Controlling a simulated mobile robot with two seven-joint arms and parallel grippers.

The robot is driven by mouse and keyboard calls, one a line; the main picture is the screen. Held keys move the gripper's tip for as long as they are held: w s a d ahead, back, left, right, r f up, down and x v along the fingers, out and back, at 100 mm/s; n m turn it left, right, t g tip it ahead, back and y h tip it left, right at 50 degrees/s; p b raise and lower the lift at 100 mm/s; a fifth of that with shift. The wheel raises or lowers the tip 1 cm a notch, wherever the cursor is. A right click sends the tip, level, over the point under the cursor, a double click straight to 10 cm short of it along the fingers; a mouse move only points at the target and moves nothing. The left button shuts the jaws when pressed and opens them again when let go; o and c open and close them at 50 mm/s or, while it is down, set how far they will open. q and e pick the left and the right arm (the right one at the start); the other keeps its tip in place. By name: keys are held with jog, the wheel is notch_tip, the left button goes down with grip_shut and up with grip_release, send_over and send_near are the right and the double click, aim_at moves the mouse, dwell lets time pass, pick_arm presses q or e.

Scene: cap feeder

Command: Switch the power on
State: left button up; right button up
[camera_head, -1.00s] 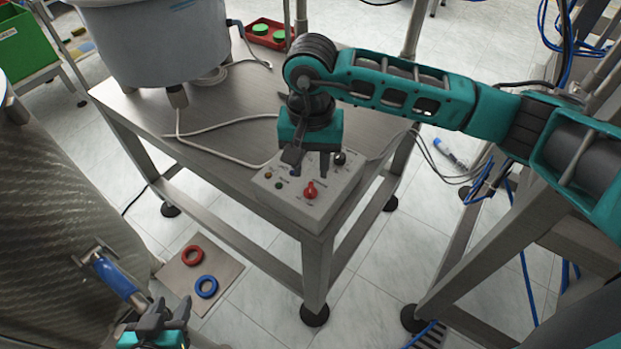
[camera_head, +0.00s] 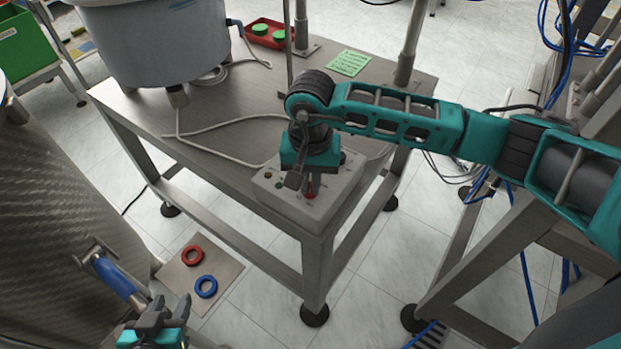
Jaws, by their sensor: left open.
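The grey control box (camera_head: 330,208) sits at the near corner of the metal table. Its red knob (camera_head: 311,192) is partly hidden behind the fingers of my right gripper (camera_head: 303,186). The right gripper points down over the box's front part, at the red knob; whether its fingers touch or grip the knob cannot be told. Small indicator lights show on the box's left side. My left gripper (camera_head: 168,312) is open and empty at the bottom left, well away from the box.
The metal table (camera_head: 225,115) carries a large grey vessel (camera_head: 155,40), a loose cable, a green note (camera_head: 349,63) and a red tray (camera_head: 268,34). A red ring (camera_head: 192,255) and a blue ring (camera_head: 206,286) lie on a low plate. A metal drum (camera_head: 60,215) stands at left.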

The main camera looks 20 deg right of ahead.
grip_shut()
